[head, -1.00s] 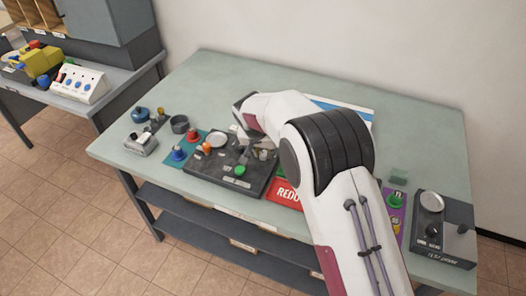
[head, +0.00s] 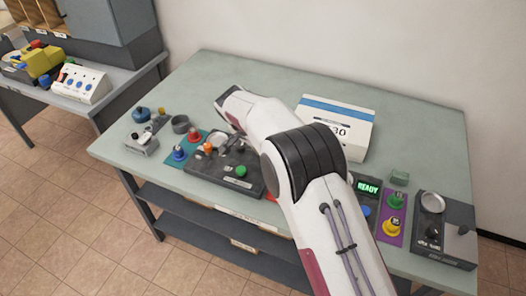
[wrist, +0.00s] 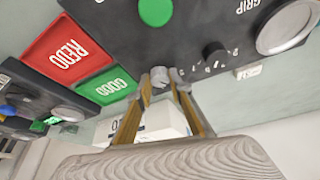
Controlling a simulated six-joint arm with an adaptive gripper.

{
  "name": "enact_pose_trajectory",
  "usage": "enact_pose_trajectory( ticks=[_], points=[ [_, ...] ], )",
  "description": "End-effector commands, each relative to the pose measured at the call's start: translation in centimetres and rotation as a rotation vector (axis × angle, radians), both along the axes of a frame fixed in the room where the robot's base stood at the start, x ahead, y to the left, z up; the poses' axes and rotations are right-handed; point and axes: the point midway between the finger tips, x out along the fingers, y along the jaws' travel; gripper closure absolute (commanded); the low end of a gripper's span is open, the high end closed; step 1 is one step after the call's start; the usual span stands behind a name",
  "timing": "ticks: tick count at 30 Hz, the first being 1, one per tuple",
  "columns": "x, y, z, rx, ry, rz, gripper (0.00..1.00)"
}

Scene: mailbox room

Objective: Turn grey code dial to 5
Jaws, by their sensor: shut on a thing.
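In the wrist view the grey dial (wrist: 160,77) sits at the edge of a dark panel (wrist: 120,20). My gripper (wrist: 161,88) is shut on the dial, one fingertip on each side of it. The number that the dial points to cannot be read. A black knob (wrist: 213,53) with small white marks around it is beside it on the same panel. In the head view my arm reaches over the dark panel (head: 198,177), and the fingertips and grey dial are too small and covered to make out.
The panel also bears a green button (head: 241,170) and a round silver disc (wrist: 288,28). Red REDO (wrist: 68,55) and green GOOD (wrist: 108,84) pads lie beside it. A white box (head: 352,116), a READY display (head: 368,188) and another dark panel (head: 457,213) stand to the right.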

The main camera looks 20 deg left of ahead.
Motion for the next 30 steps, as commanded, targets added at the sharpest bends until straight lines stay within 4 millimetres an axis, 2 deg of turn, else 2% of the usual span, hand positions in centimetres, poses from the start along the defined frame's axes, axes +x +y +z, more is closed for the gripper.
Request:
enact_pose_trajectory(
  ticks=[14, 15, 17, 30],
  points=[
    [-0.11, -0.12, -0.18, -0.003, 0.003, -0.025, 1.00],
    [-0.11, -0.12, -0.19, -0.003, 0.004, -0.024, 0.77],
    [-0.11, -0.11, -0.18, -0.003, 0.004, -0.024, 0.63],
    [-0.10, -0.03, 0.05, 0.000, 0.001, -0.023, 0.63]
  ],
)
